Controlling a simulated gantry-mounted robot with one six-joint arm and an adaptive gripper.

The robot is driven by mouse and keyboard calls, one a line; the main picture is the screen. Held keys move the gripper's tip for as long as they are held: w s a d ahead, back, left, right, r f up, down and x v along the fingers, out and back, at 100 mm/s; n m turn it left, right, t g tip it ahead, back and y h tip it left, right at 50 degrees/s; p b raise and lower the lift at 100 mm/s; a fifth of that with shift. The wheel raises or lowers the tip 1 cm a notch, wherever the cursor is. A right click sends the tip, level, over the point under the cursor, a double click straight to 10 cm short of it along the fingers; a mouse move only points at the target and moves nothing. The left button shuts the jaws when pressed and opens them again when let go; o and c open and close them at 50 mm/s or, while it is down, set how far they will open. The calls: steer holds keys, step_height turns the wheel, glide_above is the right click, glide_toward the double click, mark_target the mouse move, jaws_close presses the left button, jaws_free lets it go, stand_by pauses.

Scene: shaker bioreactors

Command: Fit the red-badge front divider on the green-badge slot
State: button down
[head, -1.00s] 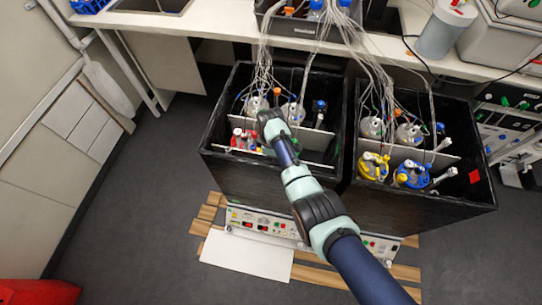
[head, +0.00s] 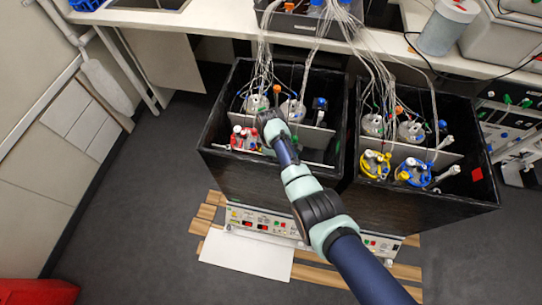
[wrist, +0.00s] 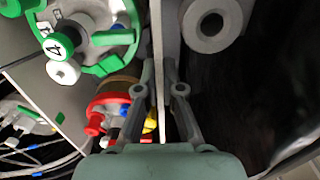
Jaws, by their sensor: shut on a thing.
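My gripper (wrist: 160,100) is shut on a thin pale divider panel (wrist: 157,60), seen edge-on between the fingers in the wrist view. In the head view my gripper (head: 270,128) is inside the front part of the left black box (head: 245,172), and my arm hides much of the panel. A green-capped vessel marked 4 (wrist: 95,35) and a red-capped vessel (wrist: 112,105) stand beside the panel. A red badge (head: 475,174) shows on the right box's inner wall. I cannot make out a green badge, nor whether the panel's lower edge is seated.
The right black box (head: 420,205) holds yellow- and blue-capped vessels in front of its middle divider (head: 440,158). Tubing bundles (head: 262,60) rise behind both boxes to the bench. The wrist view shows a dark box wall (wrist: 265,80) and a grey round fitting (wrist: 211,20) right of the panel.

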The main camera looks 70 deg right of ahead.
steer(key=shift+f, duration=0.1)
stand_by(0.3)
steer(key=shift+f+b, duration=0.6)
steer(key=shift+f, duration=0.05)
steer(key=shift+f, duration=0.15)
steer(key=shift+f+b, duration=0.5)
steer(key=shift+b, duration=0.05)
steer(key=c, duration=1.2)
jaws_free()
steer(key=shift+c, duration=0.2)
steer(key=shift+r, duration=0.15)
step_height(320, 180, up, 12)
steer(key=shift+f, duration=0.1)
